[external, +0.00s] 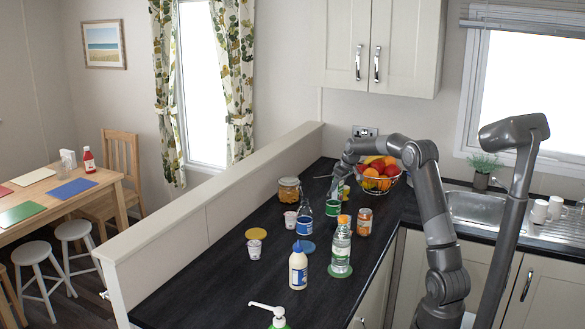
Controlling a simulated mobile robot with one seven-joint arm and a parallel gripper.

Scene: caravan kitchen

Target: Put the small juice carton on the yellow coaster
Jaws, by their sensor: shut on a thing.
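My gripper (339,183) is at the far part of the dark worktop, left of the fruit bowl. It is shut on a small, partly hidden thing with yellow on it, which looks like the small juice carton (346,191). The fingers are too small to see clearly. The yellow coaster (256,233) lies flat on the worktop, nearer and to the left of my gripper. A small white pot (255,250) stands just in front of the coaster, apart from my gripper.
Near my gripper stand a green tin (333,208), a blue-labelled bottle (304,217), an orange-lidded jar (364,222) and a honey-coloured jar (289,190). A clear bottle (341,248) and a white bottle (298,268) stand nearer. A blue coaster (306,246) lies between. The front-left worktop is clear.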

